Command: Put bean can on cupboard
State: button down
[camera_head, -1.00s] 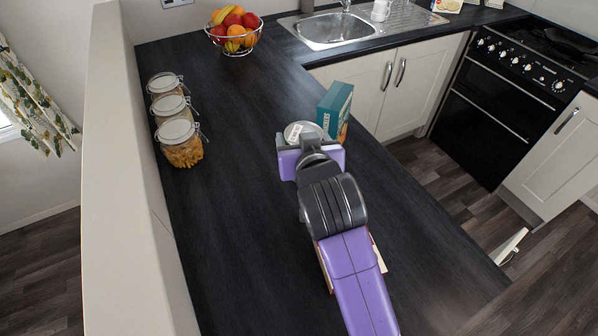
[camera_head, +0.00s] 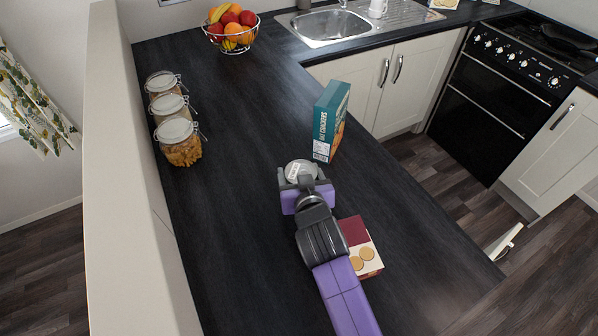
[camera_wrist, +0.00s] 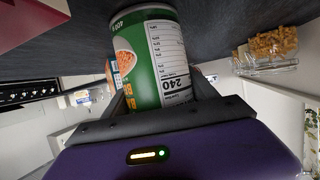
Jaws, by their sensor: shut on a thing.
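The bean can (camera_head: 300,170) shows its silver lid in the head view. In the wrist view the can (camera_wrist: 148,62) has a green and white label with a picture of beans. My gripper (camera_head: 304,187) is shut on the can over the dark counter, and its fingers also show on both sides of the can in the wrist view (camera_wrist: 160,95). I cannot tell whether the can touches the counter. Cream cupboard doors (camera_head: 385,90) show below the sink counter; I cannot tell which cupboard the task means.
A teal cracker box (camera_head: 330,120) stands right of the can. A dark red and cream box (camera_head: 360,250) lies beside my arm. Several glass jars (camera_head: 180,140) line the left edge. A fruit bowl (camera_head: 232,35) stands at the back. The counter's middle (camera_head: 240,110) is clear.

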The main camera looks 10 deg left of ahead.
jog(key=c, duration=0.7)
grip_release()
jog(key=shift+f, duration=0.1)
jog(key=o, duration=0.5)
jog(key=shift+c, duration=0.2)
